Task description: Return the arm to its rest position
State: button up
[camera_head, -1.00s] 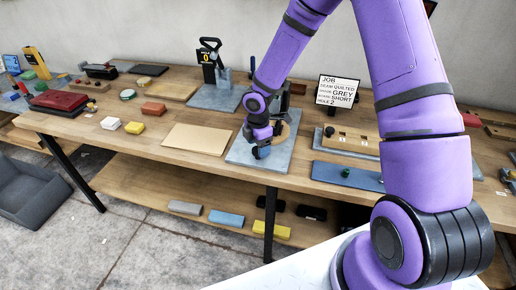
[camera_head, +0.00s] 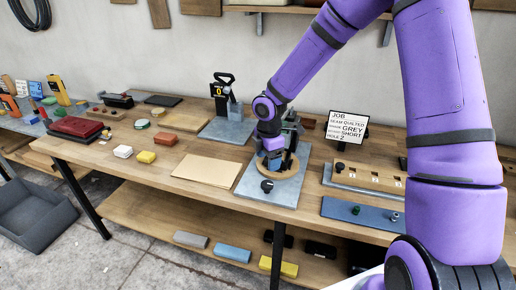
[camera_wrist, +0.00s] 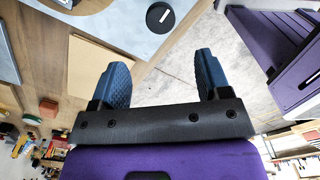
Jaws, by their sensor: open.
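My purple arm (camera_head: 445,90) reaches over the workbench from the right side of the head view. My gripper (camera_head: 277,163) is above the grey plate (camera_head: 255,185) with the round wooden disc, left of the job sign. In the wrist view my gripper (camera_wrist: 163,75) shows two blue ridged fingers wide apart with nothing between them. Beyond the fingers are the bench edge and the concrete floor. In the head view the fingertips are small and partly hidden by the wrist.
A job sign (camera_head: 346,129) stands right of my gripper. A wooden block with slots (camera_head: 365,176) and a blue mat (camera_head: 345,214) lie to the right. A tan board (camera_head: 207,170) lies to the left. A grey bin (camera_head: 35,212) stands on the floor at left.

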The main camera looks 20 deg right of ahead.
jog(key=s+d+r+m+t+h, duration=0.1)
jog(key=s+d+r+m, duration=0.2)
jog(key=r, duration=0.4)
jog(key=s+d+r+m+h, duration=0.1)
jog(key=s+r+m, duration=0.25)
jog(key=r, duration=0.25)
jog(key=s+d+r+m+t, duration=0.1)
jog(key=s+r+m, duration=0.25)
jog(key=r, duration=0.35)
jog(key=s+d+r+m+t+y, duration=0.1)
jog(key=s+r+m, duration=0.4)
jog(key=s, duration=0.4)
jog(key=s+r+m+t+y, duration=0.1)
jog(key=s+r+m, duration=0.3)
jog(key=s, duration=0.6)
jog(key=shift+s+d+r+m+t, duration=0.25)
jog(key=shift+d+r+m+t, duration=0.2)
jog(key=shift+t, duration=0.15)
